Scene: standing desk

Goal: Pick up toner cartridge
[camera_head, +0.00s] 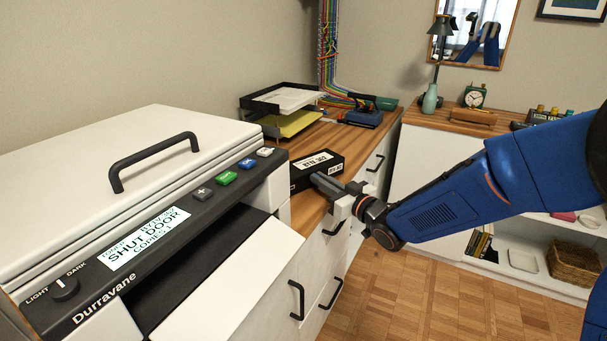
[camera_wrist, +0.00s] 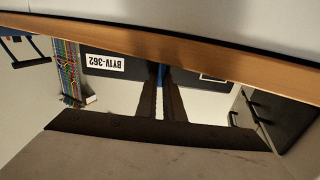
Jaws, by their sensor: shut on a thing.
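The toner cartridge (camera_head: 304,180) is a black box with white labels, at the desk edge just right of the printer in the head view. My gripper (camera_head: 325,184) reaches it from the right and is shut on its near side. In the wrist view the cartridge (camera_wrist: 103,74) shows its label upside down, with my gripper's fingers (camera_wrist: 159,90) against it. The head view does not clearly show whether the cartridge rests on the desk or is slightly raised. The fingertips are partly hidden.
A white printer (camera_head: 120,180) stands close on the left; its display reads "SHUT DOOR". Behind the cartridge are a paper tray (camera_head: 262,115) and a blue tool-like device (camera_head: 362,117). Drawer handles (camera_head: 297,300) jut out below the desk edge. The wooden floor (camera_head: 420,300) is clear.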

